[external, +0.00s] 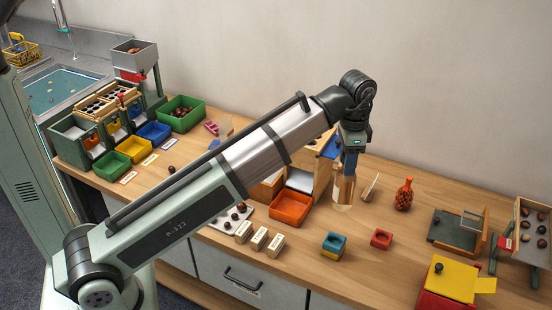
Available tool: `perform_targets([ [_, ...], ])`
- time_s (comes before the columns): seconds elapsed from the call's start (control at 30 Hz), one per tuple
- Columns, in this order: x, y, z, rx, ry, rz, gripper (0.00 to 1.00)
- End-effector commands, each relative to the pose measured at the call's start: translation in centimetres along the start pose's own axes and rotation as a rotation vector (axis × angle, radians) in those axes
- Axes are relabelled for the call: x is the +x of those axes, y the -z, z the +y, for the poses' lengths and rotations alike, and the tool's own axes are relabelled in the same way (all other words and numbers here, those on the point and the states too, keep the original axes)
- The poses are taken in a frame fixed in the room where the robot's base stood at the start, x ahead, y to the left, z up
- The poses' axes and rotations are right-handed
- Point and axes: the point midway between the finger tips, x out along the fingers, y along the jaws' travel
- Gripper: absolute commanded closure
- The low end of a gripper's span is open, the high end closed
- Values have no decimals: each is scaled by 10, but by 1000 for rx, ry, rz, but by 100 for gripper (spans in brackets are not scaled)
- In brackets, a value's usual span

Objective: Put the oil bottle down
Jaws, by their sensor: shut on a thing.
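My gripper (349,168) points down over the right-centre of the wooden table (395,255) and is shut on the oil bottle (343,194). The bottle is clear with a pale amber tint and hangs upright below the fingers. Its upper part is hidden by the gripper. I cannot tell whether its base touches the table or is slightly above it.
An orange bin (290,208) stands left of the bottle, and a small wooden stand (371,187) and red net bag (404,194) to its right. A blue-and-yellow box (334,245) and a small red box (381,239) stand in front. Bare table lies between them.

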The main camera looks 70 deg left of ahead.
Motion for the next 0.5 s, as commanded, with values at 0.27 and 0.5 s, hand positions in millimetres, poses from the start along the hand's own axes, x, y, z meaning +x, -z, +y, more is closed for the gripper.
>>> perform_targets([
  [0.27,11,32,57,30,0,-1,100],
  [0.5,17,45,85,42,0,0,100],
])
